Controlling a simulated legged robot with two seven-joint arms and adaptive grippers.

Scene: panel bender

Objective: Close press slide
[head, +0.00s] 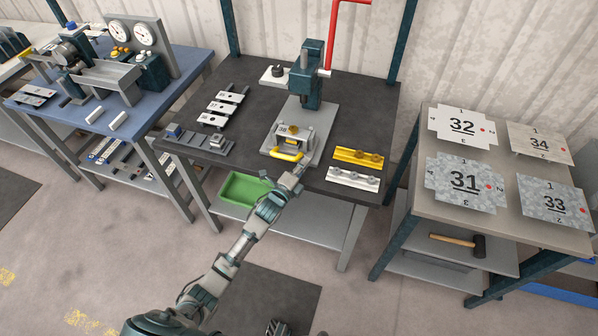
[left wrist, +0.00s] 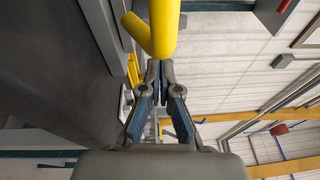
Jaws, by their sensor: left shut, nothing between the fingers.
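The press (head: 306,88) stands at the back of the dark middle table, with a teal column and a red lever (head: 333,40). Its slide (head: 294,136) sits on the grey base plate in front of the column, toward the table's front. A yellow handle (head: 286,156) is on the slide's front. My left gripper (head: 299,173) is shut and empty, just in front of and to the right of the handle. In the left wrist view the shut fingertips (left wrist: 163,66) are close to the yellow handle (left wrist: 163,30); contact is unclear.
A yellow bar (head: 358,157) and a white bar (head: 352,178) lie right. A green bin (head: 243,188) is below. Side tables flank this one. My right gripper cannot be made out.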

